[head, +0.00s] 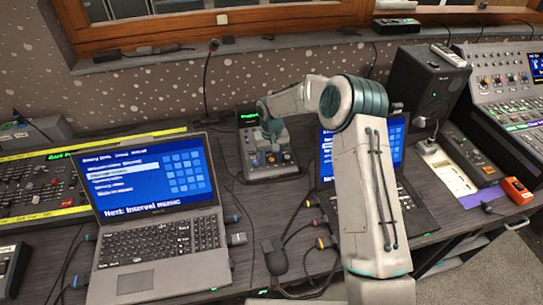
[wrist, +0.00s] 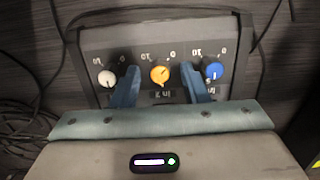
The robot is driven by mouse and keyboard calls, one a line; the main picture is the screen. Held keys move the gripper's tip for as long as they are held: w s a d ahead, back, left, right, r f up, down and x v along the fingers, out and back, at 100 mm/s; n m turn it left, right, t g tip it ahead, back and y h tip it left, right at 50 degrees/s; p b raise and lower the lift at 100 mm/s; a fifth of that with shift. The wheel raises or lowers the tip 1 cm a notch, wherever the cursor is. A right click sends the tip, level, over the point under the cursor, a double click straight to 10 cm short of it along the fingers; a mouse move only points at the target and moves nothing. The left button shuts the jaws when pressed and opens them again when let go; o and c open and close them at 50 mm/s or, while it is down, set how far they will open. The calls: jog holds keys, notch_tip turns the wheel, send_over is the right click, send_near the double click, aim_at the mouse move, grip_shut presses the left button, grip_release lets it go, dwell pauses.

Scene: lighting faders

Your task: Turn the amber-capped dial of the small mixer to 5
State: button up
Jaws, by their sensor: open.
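The small mixer (head: 266,160) is a dark box on the desk between two laptops. In the wrist view its panel (wrist: 150,42) appears upside down, with a row of three dials. The amber-capped dial (wrist: 160,74) is in the middle, a white-capped dial (wrist: 107,77) on the left and a blue-capped dial (wrist: 213,70) on the right. The amber pointer's exact reading is too small to tell. My gripper (wrist: 161,80) is open, its blue fingers on either side of the amber dial, with visible gaps. In the head view my gripper (head: 273,140) is over the mixer, its fingertips partly hidden.
An open laptop (head: 150,245) stands left of the mixer and another (head: 408,205) stands right, partly behind my arm. Cables (head: 295,235) lie in front of the mixer. A black speaker (head: 425,88) and a larger console (head: 500,85) are at right.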

grip_shut()
